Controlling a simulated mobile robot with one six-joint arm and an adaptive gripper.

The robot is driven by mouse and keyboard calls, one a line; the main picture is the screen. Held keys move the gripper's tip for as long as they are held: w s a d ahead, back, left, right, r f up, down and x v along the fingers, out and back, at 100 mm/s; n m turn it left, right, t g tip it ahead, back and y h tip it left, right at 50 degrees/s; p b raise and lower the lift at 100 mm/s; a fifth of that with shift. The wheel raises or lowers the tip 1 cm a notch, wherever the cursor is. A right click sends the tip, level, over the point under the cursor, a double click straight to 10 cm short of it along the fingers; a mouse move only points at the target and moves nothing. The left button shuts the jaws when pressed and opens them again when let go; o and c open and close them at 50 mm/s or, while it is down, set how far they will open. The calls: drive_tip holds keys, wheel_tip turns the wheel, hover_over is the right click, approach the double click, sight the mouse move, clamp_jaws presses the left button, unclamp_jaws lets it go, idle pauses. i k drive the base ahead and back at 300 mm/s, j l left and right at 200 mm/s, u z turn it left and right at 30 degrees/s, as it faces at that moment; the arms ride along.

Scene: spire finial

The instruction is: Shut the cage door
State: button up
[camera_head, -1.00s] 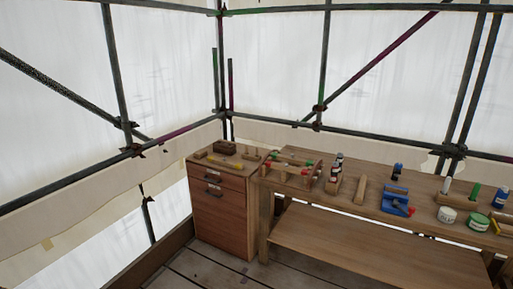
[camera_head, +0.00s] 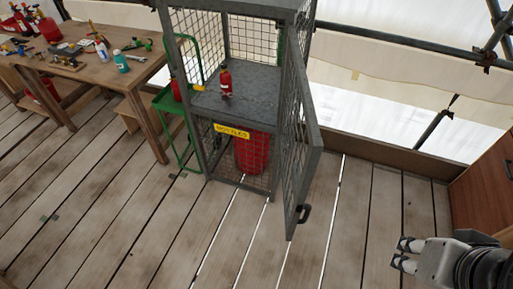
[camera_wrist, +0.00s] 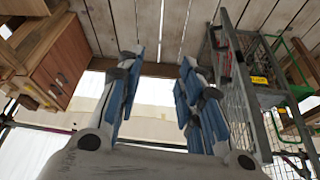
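A grey mesh cage (camera_head: 208,139) stands upright on the plank floor in the middle of the head view. Its mesh door (camera_head: 300,140) stands open, swung out toward me on the right side. A dark handle (camera_head: 304,213) sits low on the door's free edge. My gripper (camera_head: 405,254) is to the right of the door, apart from it. In the wrist view my gripper (camera_wrist: 158,72) has its blue-padded fingers spread with nothing between them. The cage also shows at the right of the wrist view, partly behind a finger.
A small red bottle (camera_head: 225,80) stands on the cage shelf, and a red cylinder (camera_head: 252,152) stands below. A green trolley (camera_head: 183,150) is left of the cage. A workbench (camera_head: 85,70) is at left, a wooden cabinet (camera_head: 488,190) at right. Floor before the cage is clear.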

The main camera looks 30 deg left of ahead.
sight(301, 183)
drive_tip(key=i+l+u, duration=0.15)
drive_tip(key=u, duration=0.3)
drive_tip(key=l+u, duration=0.45)
drive_tip(key=i+l+u, duration=0.1)
drive_tip(key=l+u, duration=0.2)
drive_tip(key=u, duration=0.15)
drive_tip(key=l+u, duration=0.3)
drive_tip(key=u, duration=0.15)
